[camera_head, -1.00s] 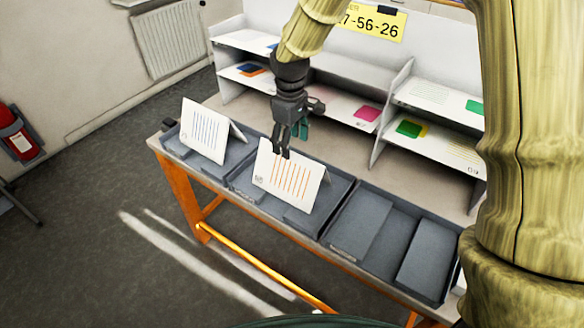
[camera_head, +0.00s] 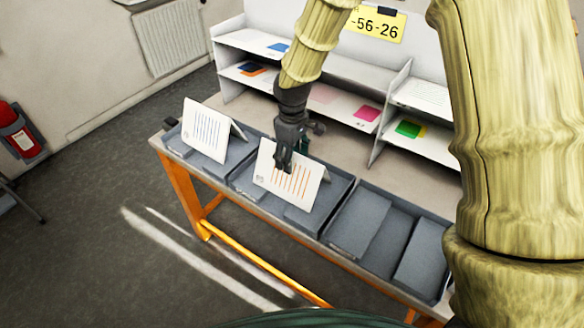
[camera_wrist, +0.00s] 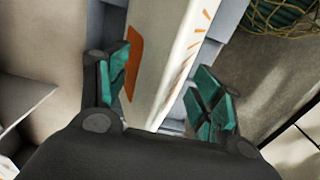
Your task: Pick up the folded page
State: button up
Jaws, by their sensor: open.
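Two folded pages stand like tents in grey trays on the table. The page with orange lines (camera_head: 291,188) stands in the middle tray (camera_head: 318,226). The page with blue lines (camera_head: 206,133) stands in the left tray (camera_head: 178,150). My gripper (camera_head: 283,165) is at the top edge of the orange-lined page and covers part of it. In the wrist view my open gripper (camera_wrist: 162,95) has one teal-padded finger on each side of the orange-lined page (camera_wrist: 165,55). Gaps show between the pads and the page, so it is not gripped.
The right tray (camera_head: 345,250) holds no page, only grey raised blocks. A fire extinguisher (camera_head: 15,130) is at the far left. The floor in front is clear.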

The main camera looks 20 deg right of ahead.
jog(key=c, duration=1)
jog(key=shift+o, duration=0.2)
jog(key=shift+r, duration=0.15)
